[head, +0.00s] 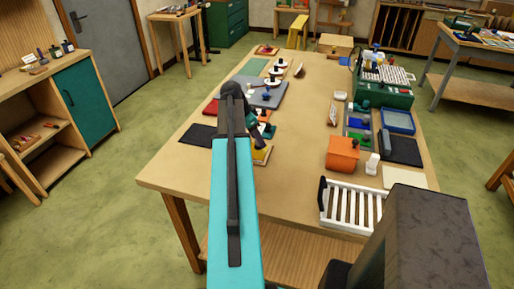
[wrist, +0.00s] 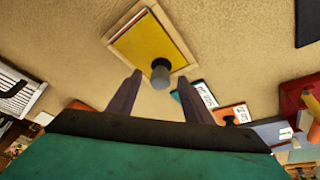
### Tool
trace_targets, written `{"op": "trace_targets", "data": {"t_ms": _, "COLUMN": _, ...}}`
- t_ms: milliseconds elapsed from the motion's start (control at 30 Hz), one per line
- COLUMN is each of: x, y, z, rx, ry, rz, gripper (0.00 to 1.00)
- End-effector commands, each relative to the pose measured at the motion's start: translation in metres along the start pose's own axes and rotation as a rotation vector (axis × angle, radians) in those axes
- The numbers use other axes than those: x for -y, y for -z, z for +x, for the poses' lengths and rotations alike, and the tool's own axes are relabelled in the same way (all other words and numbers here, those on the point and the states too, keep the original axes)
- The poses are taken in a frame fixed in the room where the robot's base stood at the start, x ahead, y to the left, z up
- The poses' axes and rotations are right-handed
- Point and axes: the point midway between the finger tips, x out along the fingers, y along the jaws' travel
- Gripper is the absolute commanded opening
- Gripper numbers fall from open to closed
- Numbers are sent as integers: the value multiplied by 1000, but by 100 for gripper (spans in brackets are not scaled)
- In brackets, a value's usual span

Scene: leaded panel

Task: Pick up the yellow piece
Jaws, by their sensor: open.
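In the head view a part of the yellow piece (head: 262,155) shows just right of my teal arm, which hides the rest. My gripper (wrist: 159,76) is open and empty, its two dark fingers pointing towards the knob. The knob appears between the fingertips in the wrist view; I cannot tell how far above it they are.
A teal piece (wrist: 190,97) and an orange piece (wrist: 232,114) with white labels lie close by. A white rack (head: 350,207), an orange box (head: 342,154) and a blue-rimmed tray (head: 398,121) stand on the right. A dark mat (head: 198,135) lies left. The middle tabletop is clear.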

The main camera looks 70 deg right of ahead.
Motion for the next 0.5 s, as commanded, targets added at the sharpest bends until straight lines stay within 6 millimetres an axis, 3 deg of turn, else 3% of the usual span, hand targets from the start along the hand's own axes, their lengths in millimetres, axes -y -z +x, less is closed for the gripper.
{"op": "trace_targets", "data": {"t_ms": 200, "x": 0, "y": 0, "z": 14, "rx": 0, "ry": -1, "rz": 0, "gripper": 46}}
{"op": "trace_targets", "data": {"t_ms": 500, "x": 0, "y": 0, "z": 16, "rx": 0, "ry": 1, "rz": -1, "gripper": 46}}
